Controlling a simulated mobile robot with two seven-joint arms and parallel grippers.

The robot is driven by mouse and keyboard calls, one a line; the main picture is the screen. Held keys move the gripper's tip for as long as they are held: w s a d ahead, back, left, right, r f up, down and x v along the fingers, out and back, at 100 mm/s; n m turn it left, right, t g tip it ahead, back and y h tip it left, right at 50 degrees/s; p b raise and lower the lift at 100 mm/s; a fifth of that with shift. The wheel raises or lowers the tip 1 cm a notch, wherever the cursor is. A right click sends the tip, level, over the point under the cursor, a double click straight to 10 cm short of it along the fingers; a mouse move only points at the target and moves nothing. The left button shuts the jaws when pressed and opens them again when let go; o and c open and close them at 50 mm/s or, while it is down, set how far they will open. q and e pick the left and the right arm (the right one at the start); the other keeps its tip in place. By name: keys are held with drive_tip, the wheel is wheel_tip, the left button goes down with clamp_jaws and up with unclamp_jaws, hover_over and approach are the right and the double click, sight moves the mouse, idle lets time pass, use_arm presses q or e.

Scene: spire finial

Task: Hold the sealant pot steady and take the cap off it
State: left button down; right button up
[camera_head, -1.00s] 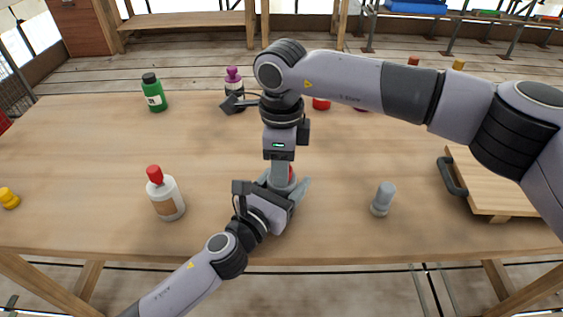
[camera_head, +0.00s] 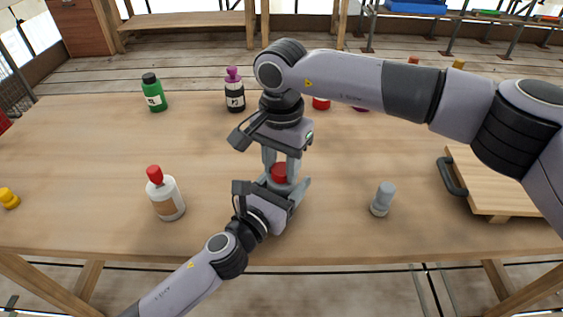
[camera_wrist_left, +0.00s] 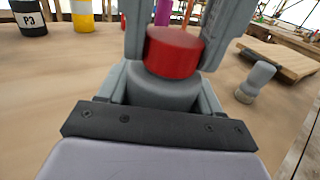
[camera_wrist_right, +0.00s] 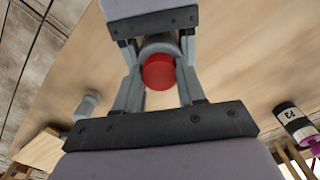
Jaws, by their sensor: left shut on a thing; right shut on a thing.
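The sealant pot is grey; its body (camera_wrist_left: 165,88) shows in the left wrist view between my left fingers, and they hide most of it in the head view. The red cap (camera_head: 281,173) sits on top of the pot; it also shows in the left wrist view (camera_wrist_left: 173,52) and the right wrist view (camera_wrist_right: 159,72). My left gripper (camera_head: 284,186) is shut on the pot from the front, low over the table. My right gripper (camera_head: 281,163) points down from above and is shut on the cap, one finger on each side. I see no gap between cap and pot.
A white bottle (camera_head: 167,197) with a red top stands to the left. A small grey fitting (camera_head: 382,199) stands to the right, before a wooden board (camera_head: 500,185) with a dark handle. A green bottle (camera_head: 154,96) and a black bottle (camera_head: 235,100) stand behind. Bare table lies between.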

sight(281, 168)
drive_tip(key=shift+r, duration=0.25)
idle(0.3)
drive_tip(key=shift+r, duration=0.85)
drive_tip(key=shift+r, duration=2.05)
use_arm(q)
drive_tip(key=shift+c, duration=0.5)
unclamp_jaws()
